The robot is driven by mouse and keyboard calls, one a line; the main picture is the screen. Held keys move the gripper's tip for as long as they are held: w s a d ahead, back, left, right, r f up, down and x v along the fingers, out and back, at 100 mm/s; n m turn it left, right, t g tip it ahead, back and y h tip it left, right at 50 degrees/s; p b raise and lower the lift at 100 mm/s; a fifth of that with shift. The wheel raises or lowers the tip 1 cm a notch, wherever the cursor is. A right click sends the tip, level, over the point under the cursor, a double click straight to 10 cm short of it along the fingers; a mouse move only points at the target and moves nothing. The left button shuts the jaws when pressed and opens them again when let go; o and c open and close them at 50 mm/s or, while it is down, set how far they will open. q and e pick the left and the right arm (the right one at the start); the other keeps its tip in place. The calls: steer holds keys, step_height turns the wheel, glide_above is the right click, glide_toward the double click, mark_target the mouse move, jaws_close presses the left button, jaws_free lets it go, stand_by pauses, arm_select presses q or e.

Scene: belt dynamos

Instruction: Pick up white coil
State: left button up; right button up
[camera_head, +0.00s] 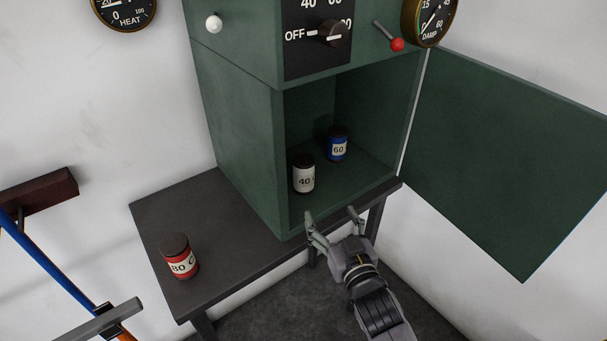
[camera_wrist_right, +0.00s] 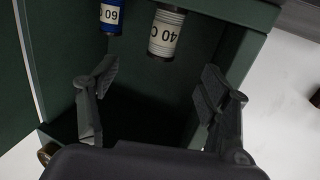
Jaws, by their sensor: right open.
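The white coil (camera_head: 304,175), marked 40 with a dark top, stands upright inside the green cabinet near its front left. It also shows in the right wrist view (camera_wrist_right: 165,33), upside down, beyond the fingers. My right gripper (camera_head: 332,219) is open and empty at the cabinet's front opening, in front of the coil and apart from it. In the right wrist view its two fingers (camera_wrist_right: 158,92) are spread wide with nothing between them. My left gripper is not in view.
The cabinet door (camera_head: 510,160) hangs open to the right. A red coil (camera_head: 179,258) marked 80 stands on the dark table (camera_head: 215,285). The cabinet's left wall (camera_head: 240,150) is close to the white coil.

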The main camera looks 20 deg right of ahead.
mark_target(307, 172)
steer(key=shift+t, duration=0.4)
steer(key=w+p, duration=0.1)
steer(key=w, duration=0.3)
steer(key=w+p, duration=0.1)
steer(key=w, duration=0.3)
steer(key=w+r, duration=0.1)
steer(key=w, duration=0.3)
steer(key=shift+w+a+r+p, duration=0.1)
steer(key=shift+w+a+p, duration=0.2)
steer(key=shift+p, duration=0.1)
steer(key=w+p, duration=0.1)
steer(key=w, duration=0.3)
steer(key=shift+w+a+r, duration=0.1)
steer(key=shift+w+a, duration=0.05)
steer(key=shift+w, duration=0.5)
steer(key=shift+c, duration=0.4)
steer(key=c, duration=1.5)
steer(key=shift+y, duration=0.4)
steer(key=shift+c, duration=0.3)
